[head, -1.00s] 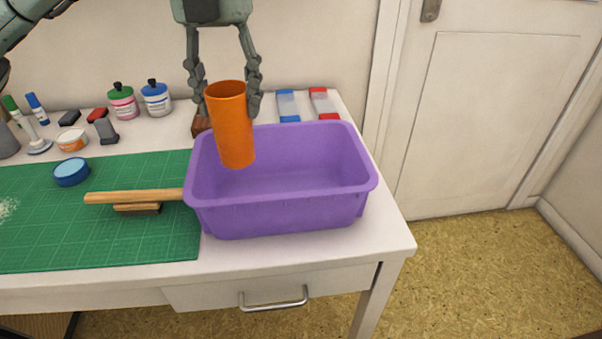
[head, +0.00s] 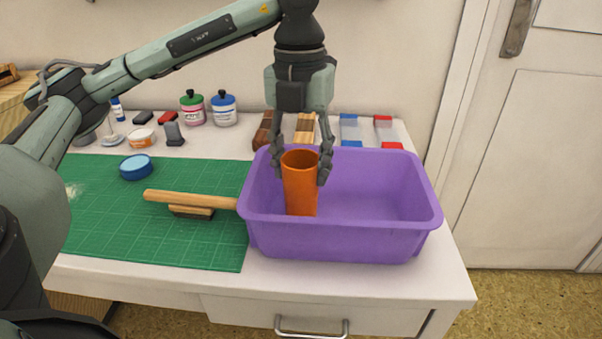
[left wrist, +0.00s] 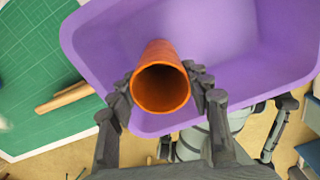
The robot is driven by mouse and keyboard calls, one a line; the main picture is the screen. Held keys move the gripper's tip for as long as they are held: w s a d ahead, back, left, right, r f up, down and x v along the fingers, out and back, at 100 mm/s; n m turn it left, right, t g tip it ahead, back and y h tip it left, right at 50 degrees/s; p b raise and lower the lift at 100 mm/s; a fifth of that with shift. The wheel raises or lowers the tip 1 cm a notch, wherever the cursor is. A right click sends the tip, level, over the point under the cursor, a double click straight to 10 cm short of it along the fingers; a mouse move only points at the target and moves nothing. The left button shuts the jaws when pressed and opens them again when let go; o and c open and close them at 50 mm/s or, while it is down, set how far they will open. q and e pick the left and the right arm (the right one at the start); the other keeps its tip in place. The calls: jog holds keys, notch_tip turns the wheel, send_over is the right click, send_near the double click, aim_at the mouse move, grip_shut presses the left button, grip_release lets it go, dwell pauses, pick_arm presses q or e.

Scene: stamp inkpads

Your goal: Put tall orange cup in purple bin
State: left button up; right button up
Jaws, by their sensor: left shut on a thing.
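The tall orange cup (head: 300,190) is upright inside the left part of the purple bin (head: 340,243), its rim about level with the bin's rim. I cannot tell whether its base touches the bin floor. My left gripper (head: 302,170) is shut on the cup, one finger on each side. In the left wrist view the cup (left wrist: 160,90) points its open mouth at the camera, between the fingers of the left gripper (left wrist: 162,92), with the purple bin (left wrist: 85,45) around it. My right gripper is not made out in the head view.
A wooden-handled brush (head: 190,199) lies on the green cutting mat (head: 150,240), its handle end close to the bin's left wall. Ink bottles (head: 223,110), a blue round pad (head: 136,167) and several blocks stand behind. The bin's right half is empty.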

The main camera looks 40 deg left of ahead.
pick_arm(q)
jog(key=shift+f, duration=0.9)
jog(key=shift+f, duration=0.15)
jog(key=o, duration=1)
jog(key=shift+o, duration=0.2)
pick_arm(e)
jog(key=shift+r, duration=0.3)
pick_arm(q)
jog(key=shift+r, duration=0.3)
notch_tip(320, 180, up, 12)
jog(key=p, duration=0.2)
jog(key=shift+p, duration=0.35)
pick_arm(e)
jog(key=s+f, duration=0.3)
jog(key=f, duration=0.5)
jog(key=shift+s+d+f+g, duration=0.15)
jog(key=shift+s+d+g, duration=0.15)
jog(key=shift+d, duration=0.15)
